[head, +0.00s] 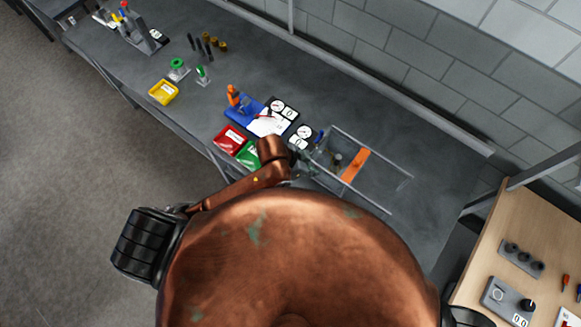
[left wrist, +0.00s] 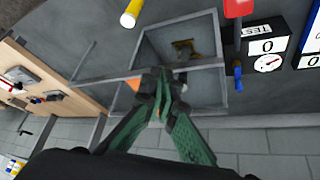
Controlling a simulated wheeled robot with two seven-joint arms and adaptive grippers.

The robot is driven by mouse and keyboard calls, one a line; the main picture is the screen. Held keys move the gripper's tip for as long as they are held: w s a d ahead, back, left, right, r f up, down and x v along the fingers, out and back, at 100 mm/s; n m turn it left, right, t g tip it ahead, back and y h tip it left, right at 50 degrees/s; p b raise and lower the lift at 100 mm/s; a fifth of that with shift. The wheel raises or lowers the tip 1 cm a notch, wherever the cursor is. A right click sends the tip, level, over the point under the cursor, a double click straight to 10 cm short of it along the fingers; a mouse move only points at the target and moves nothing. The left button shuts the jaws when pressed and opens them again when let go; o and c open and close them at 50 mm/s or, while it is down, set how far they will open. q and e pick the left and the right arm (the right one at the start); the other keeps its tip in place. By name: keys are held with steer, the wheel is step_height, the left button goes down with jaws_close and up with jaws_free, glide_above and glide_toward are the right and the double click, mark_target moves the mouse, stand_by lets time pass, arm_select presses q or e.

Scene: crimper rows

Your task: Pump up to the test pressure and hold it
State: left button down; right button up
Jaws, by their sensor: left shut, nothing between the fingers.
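The test gauge panel (head: 302,136) stands beside the clear-walled framed box (head: 386,205). In the left wrist view the panel (left wrist: 266,48) is labelled TEST and its display reads 0. A grey post with a red top (left wrist: 238,8) and a blue end (left wrist: 238,76) runs between panel and box; it looks like the pump handle or a valve, I cannot tell which. A brass-coloured part (left wrist: 185,47) is inside the box. My left gripper (head: 302,172) is at the box's near side; its green fingers (left wrist: 164,88) are shut and empty, in front of the frame bar.
A blue crimper (head: 247,109), a second gauge panel (head: 282,107), a red bin (head: 229,139) and a green bin (head: 248,156) stand left of the box. A yellow bin (head: 163,91) is farther left. Bare bench lies behind the box. A wooden table (head: 530,215) is at right.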

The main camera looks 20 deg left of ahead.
arm_select(q)
steer(key=w+a+f+m+g+y, duration=0.2)
steer(key=w+a+m+g+y, duration=0.1)
steer(key=a+m+y, duration=0.3)
steer(key=shift+w+a+f+m, duration=0.25)
steer(key=shift+w+a+m, duration=0.05)
steer(key=shift+a, duration=0.5)
arm_select(e)
steer(key=shift+a, duration=0.25)
arm_select(q)
steer(key=shift+f, duration=0.1)
arm_select(e)
steer(key=shift+d, duration=0.15)
